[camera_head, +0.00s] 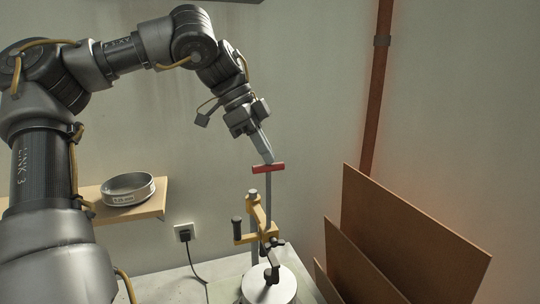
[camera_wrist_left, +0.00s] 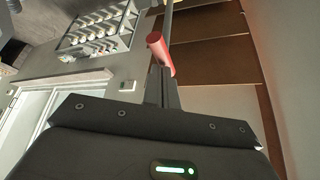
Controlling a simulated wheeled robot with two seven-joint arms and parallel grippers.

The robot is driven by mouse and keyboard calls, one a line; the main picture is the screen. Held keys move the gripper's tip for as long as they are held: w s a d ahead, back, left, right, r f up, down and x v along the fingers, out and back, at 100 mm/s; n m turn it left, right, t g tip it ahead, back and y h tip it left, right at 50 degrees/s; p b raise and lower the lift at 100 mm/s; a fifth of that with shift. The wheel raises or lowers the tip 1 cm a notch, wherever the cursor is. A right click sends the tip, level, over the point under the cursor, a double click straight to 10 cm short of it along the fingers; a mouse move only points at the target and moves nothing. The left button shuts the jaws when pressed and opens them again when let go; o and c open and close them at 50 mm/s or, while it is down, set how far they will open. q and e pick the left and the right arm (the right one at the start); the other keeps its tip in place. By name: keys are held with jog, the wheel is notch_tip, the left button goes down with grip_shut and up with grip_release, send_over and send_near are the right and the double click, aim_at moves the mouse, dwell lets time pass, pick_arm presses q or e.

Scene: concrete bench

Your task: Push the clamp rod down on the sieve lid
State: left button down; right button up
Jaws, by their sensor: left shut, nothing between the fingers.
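The clamp rod (camera_head: 269,190) is a grey upright rod with a red crossbar handle (camera_head: 268,168) on top. It runs down through a yellow clamp frame (camera_head: 259,220) above the round metal sieve lid (camera_head: 269,285) at the bottom of the head view. My left gripper (camera_head: 267,157) is shut and empty, its fingertips pointing down at the handle's top, touching or very close. In the left wrist view the red handle (camera_wrist_left: 160,52) shows just past the closed fingertips (camera_wrist_left: 163,72). My right gripper is not in view.
A round sieve (camera_head: 128,189) sits on a wooden shelf (camera_head: 150,211) at left. Brown boards (camera_head: 400,245) lean at right, close to the clamp stand. A wall socket (camera_head: 184,233) with a black cable is behind. A rusty pipe (camera_head: 374,95) runs up the wall.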

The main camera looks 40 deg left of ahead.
pick_arm(q)
notch_tip(320, 180, down, 6)
jog(key=b, duration=0.5)
jog(key=shift+f, duration=0.15)
dwell(1.0)
notch_tip(320, 180, up, 7)
jog(key=p, duration=0.6)
dwell(0.7)
